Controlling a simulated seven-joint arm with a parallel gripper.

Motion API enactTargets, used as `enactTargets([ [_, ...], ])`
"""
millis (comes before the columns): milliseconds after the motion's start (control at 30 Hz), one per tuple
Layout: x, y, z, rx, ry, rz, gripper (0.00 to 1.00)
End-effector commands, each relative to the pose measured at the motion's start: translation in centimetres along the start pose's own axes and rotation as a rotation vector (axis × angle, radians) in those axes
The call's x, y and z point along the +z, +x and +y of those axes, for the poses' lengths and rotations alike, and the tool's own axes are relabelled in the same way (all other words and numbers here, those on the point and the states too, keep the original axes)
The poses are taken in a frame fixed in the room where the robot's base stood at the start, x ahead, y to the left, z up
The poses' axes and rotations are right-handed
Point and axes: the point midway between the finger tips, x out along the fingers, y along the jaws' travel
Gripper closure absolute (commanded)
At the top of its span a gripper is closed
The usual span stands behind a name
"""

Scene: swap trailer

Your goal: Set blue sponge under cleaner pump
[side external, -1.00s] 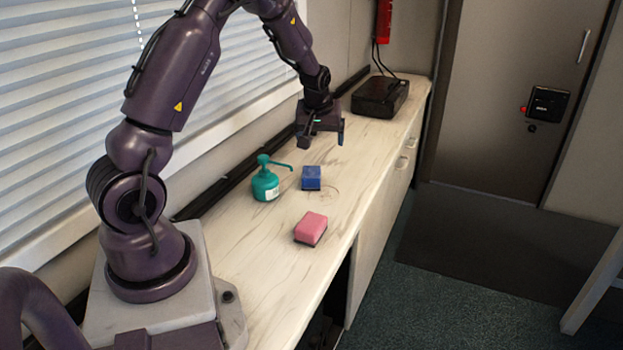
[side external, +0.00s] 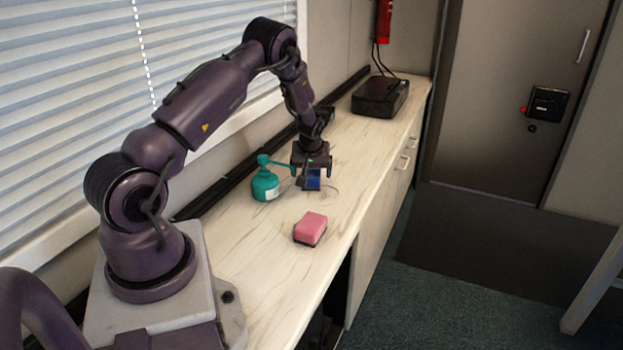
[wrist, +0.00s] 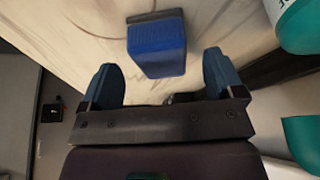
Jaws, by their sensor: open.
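The blue sponge (side external: 313,182) rests on the counter and is partly hidden by my gripper in the side view. In the wrist view the blue sponge (wrist: 157,48) lies ahead of the gap between my fingers, with a dark layer along one edge. My gripper (side external: 313,184) is open and low over the sponge; its two blue fingertips (wrist: 160,75) are apart with nothing between them. The teal cleaner pump bottle (side external: 265,184) stands upright just left of my gripper, its spout pointing toward it. Parts of the bottle (wrist: 300,22) show at the wrist view's right edge.
A pink sponge (side external: 310,228) lies on the counter nearer the front edge. A black box (side external: 380,97) with cables stands at the far end. The pale counter (side external: 260,255) is clear around the pink sponge. A window with blinds runs along the left.

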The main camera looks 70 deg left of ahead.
Motion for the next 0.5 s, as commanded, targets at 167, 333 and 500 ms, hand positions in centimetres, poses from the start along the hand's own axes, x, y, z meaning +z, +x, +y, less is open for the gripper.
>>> enactTargets([
  [167, 0.1, 2.6, -0.1, -0.001, 0.001, -0.002, 0.13],
  [333, 0.0, 3.2, 0.0, 0.0, 0.001, 0.0, 0.13],
  [500, 0.0, 3.1, 0.0, 0.0, 0.001, 0.0, 0.2],
])
